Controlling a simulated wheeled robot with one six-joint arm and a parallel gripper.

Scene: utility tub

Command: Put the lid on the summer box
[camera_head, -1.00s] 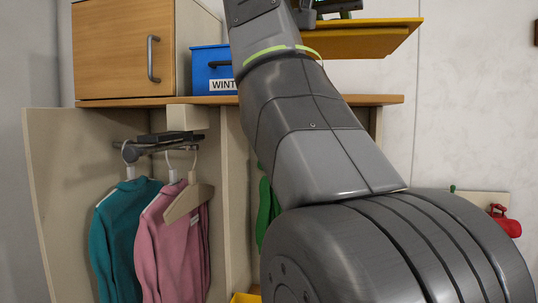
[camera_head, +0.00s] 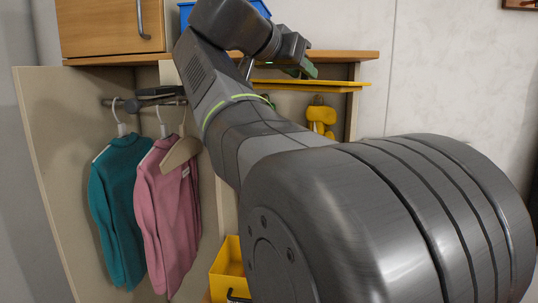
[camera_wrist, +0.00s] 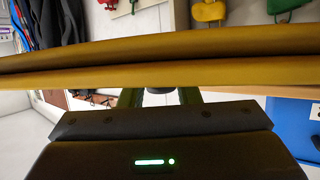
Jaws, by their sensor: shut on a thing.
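A flat yellow lid (camera_head: 335,87) is held level just below the height of the wooden shelf. My gripper (camera_head: 305,69) is shut on the lid's edge; the wrist view shows the lid (camera_wrist: 160,68) spanning the picture in front of the gripper's green fingers (camera_wrist: 160,97). An open yellow box (camera_head: 228,268) stands low in the cubby, well below and left of the lid and apart from it. My arm hides its right side, and no label on it can be read.
A wooden shelf (camera_head: 340,56) bears a wooden cabinet (camera_head: 110,24) and a blue box (camera_head: 258,7), partly hidden by my arm. Teal (camera_head: 120,205) and pink (camera_head: 168,220) garments hang left of the yellow box. A yellow item (camera_head: 320,115) hangs behind the lid.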

